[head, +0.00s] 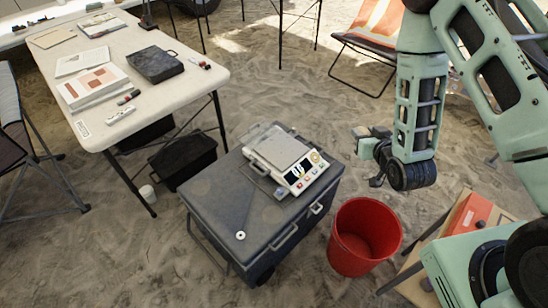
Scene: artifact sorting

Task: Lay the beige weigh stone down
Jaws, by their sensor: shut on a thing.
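The scale (281,155), with a flat square pan and coloured buttons, sits on the grey case (208,198) to the left of my gripper. The pan looks empty. The stone is apart from the scale and the case.
A small white ring (240,236) lies on the case's near part; the case top around it is clear. A red bucket (365,236) stands on the sand right of the case. A white table (187,98) with papers and a black box (154,64) is at upper left.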

